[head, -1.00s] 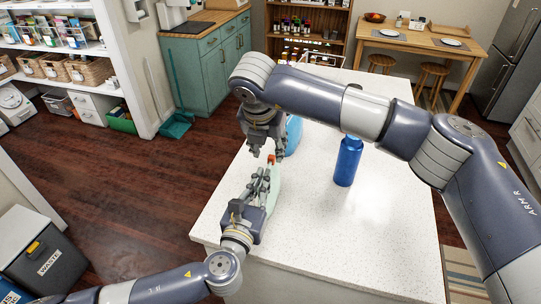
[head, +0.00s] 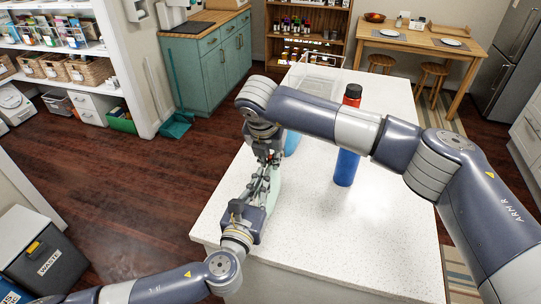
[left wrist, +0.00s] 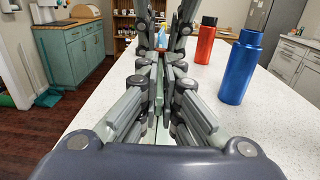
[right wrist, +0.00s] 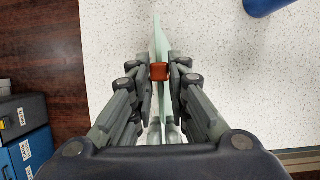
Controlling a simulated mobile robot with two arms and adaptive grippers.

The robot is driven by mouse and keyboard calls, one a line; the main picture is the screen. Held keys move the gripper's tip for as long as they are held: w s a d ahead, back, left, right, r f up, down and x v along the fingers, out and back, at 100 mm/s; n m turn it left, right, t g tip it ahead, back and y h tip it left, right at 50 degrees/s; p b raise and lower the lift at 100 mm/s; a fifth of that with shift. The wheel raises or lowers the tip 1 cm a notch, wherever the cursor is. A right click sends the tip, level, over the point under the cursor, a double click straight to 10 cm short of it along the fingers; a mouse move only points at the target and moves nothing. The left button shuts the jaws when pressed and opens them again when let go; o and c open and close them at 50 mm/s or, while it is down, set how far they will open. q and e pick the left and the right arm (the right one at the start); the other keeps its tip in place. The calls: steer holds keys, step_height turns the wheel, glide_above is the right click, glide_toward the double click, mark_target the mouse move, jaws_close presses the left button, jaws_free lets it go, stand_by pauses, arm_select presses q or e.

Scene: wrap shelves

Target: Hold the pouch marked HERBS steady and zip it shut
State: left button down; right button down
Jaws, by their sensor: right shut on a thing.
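The pale green pouch (head: 275,192) stands on edge at the left side of the white counter. I cannot read its marking. Its upper edge shows from above in the right wrist view (right wrist: 161,38). My left gripper (left wrist: 158,72) is shut on the pouch, with a thin green strip between its fingers. An orange-red zip slider (right wrist: 158,72) sits on the pouch's top edge. My right gripper (right wrist: 161,80) is shut on the slider from above, close to my left gripper's fingertips. In the head view the slider is mostly hidden by the grippers.
A blue bottle (head: 345,168) and a red bottle (head: 352,95) stand on the counter to the right. A light blue bottle (head: 291,143) stands behind the grippers, partly hidden. A clear bin (head: 322,68) is at the far end. The counter's near right is bare.

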arm_select(q)
steer(key=shift+f, duration=0.1)
arm_select(e)
steer(key=shift+w, duration=0.1)
steer(key=w, duration=0.2)
steer(key=w+d, duration=0.1)
steer(key=w, duration=0.1)
steer(key=shift+d, duration=0.1)
steer(key=shift+w+d, duration=0.15)
arm_select(q)
steer(key=shift+s, duration=0.1)
arm_select(e)
steer(key=shift+r, duration=0.1)
steer(key=c, duration=1.5)
jaws_free()
steer(key=v, duration=1.2)
